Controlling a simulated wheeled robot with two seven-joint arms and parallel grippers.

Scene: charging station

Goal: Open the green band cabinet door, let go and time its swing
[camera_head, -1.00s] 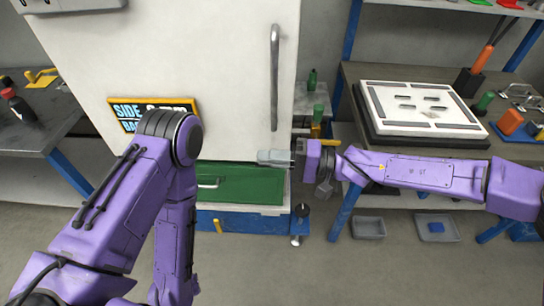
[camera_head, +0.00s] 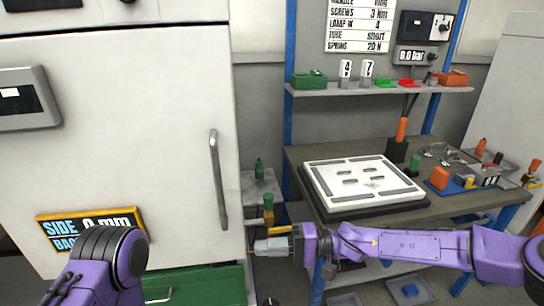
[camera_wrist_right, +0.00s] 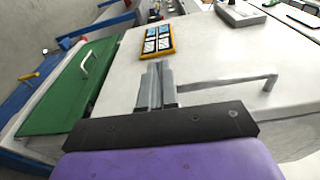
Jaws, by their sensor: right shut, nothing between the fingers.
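The white cabinet door (camera_head: 150,130) is shut as far as I can see, with a long grey bar handle (camera_head: 217,180) near its right edge. A green band (camera_head: 195,287) runs below it with a small pull handle; in the right wrist view the green panel (camera_wrist_right: 68,92) lies at the left. My right gripper (camera_head: 270,244) is shut and empty, just right of the door's lower right edge, below the handle and apart from it. In the right wrist view its fingers (camera_wrist_right: 156,85) point across the white door, with the bar handle (camera_wrist_right: 228,80) to their right. My left gripper is out of view.
A yellow-framed sign (camera_head: 88,228) is on the door's lower part. A workbench with a white plate (camera_head: 362,180) and small tools stands at the right. A small side stand with green bottles (camera_head: 259,168) is close beside the cabinet.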

